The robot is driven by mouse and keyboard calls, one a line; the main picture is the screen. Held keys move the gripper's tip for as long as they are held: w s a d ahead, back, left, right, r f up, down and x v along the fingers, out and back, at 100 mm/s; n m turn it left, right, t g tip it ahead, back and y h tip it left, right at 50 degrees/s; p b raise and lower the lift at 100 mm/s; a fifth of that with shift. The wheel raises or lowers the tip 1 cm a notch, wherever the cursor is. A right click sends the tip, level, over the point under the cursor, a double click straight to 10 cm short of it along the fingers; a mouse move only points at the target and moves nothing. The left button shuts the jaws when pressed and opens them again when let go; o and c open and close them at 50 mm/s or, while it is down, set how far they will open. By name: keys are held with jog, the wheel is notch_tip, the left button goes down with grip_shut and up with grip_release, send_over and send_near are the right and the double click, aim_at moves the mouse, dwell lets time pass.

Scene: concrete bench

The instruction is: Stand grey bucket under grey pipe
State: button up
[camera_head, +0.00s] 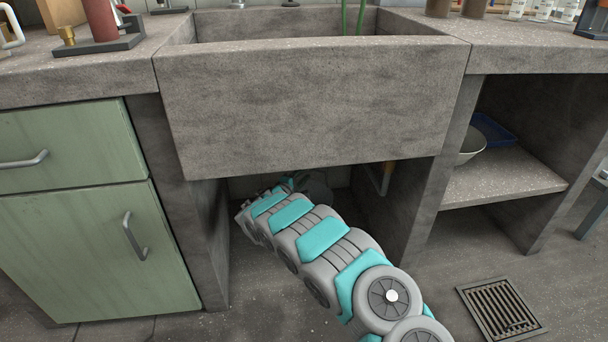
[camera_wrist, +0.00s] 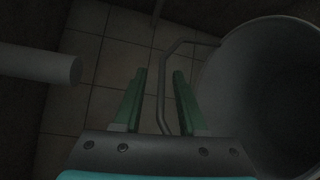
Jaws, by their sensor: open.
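The grey bucket (camera_wrist: 215,85) shows at the right of the wrist view, its round mouth facing the camera and its inside dark. Its thin bail handle (camera_wrist: 162,95) sticks out to the left. My gripper (camera_wrist: 159,71) is open, with the handle's bar showing between its two green fingers. I cannot tell whether the fingers touch it. The grey pipe (camera_wrist: 40,65) enters from the left edge of the wrist view, and its end is left of the fingers, apart from the bucket. In the head view my arm reaches under the sink and the gripper is hidden.
The concrete sink (camera_head: 310,95) overhangs my arm. A green cabinet (camera_head: 90,215) stands left and a shelf (camera_head: 505,185) with a bowl (camera_head: 470,145) right. A floor drain grate (camera_head: 500,310) lies at lower right. Tiled floor (camera_wrist: 85,45) shows beyond the fingers.

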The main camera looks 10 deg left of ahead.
jog(key=p+v, duration=0.1)
jog(key=v, duration=1.1)
